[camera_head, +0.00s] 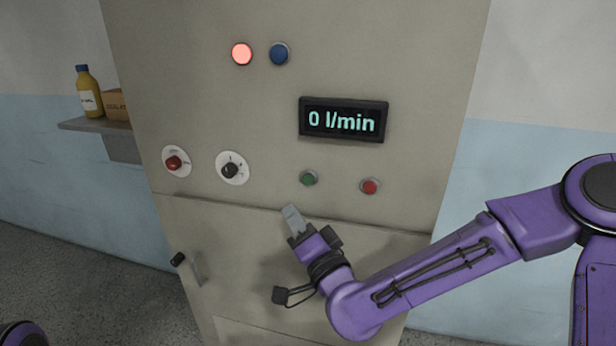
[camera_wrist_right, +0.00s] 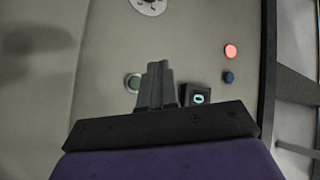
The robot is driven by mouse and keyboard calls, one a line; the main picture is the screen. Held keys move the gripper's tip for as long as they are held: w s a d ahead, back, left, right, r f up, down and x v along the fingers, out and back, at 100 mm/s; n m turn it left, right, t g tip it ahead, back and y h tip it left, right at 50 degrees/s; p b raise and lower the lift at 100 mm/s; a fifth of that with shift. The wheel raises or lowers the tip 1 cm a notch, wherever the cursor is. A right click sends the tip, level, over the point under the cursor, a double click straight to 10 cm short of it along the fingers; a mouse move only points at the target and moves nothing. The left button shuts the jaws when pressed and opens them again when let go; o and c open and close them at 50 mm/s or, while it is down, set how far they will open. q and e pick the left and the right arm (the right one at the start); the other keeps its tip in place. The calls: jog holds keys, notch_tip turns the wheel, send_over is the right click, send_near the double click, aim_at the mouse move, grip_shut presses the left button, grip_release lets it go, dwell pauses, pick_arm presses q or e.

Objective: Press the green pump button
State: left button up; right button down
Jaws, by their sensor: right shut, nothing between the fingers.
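The green pump button (camera_head: 309,178) is on the grey cabinet front, below the display. It also shows in the right wrist view (camera_wrist_right: 133,83), just left of the fingertips and partly hidden by them. My right gripper (camera_head: 291,212) is shut and empty. In the head view its tips are below and slightly left of the green button, apart from it in the picture. Its closed fingers (camera_wrist_right: 158,68) point toward the panel in the wrist view. I cannot tell the exact gap to the panel. My left gripper is not in view.
A red button (camera_head: 370,186) is right of the green one. The display (camera_head: 343,121) reads 0 l/min. A lit red lamp (camera_head: 242,54) and a blue lamp (camera_head: 279,54) are above. A black knob (camera_head: 230,170) and a red knob (camera_head: 173,163) are left. A handle (camera_head: 188,267) is lower left.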

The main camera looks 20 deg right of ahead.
aim_at(308, 180)
jog(key=shift+r, duration=0.2)
jog(key=shift+w, duration=0.1)
jog(key=shift+w+d+p, duration=0.3)
jog(key=shift+w+d, duration=0.55)
jog(key=shift+w, duration=0.35)
jog(key=shift+w+d+p, duration=0.35)
jog(key=shift+w+d, duration=0.45)
jog(key=shift+w, duration=0.45)
jog(key=shift+w+d+p, duration=0.3)
jog(key=shift+w+d, duration=0.55)
jog(key=shift+w, duration=0.35)
jog(key=shift+w+d, duration=0.2)
jog(key=shift+w, duration=0.1)
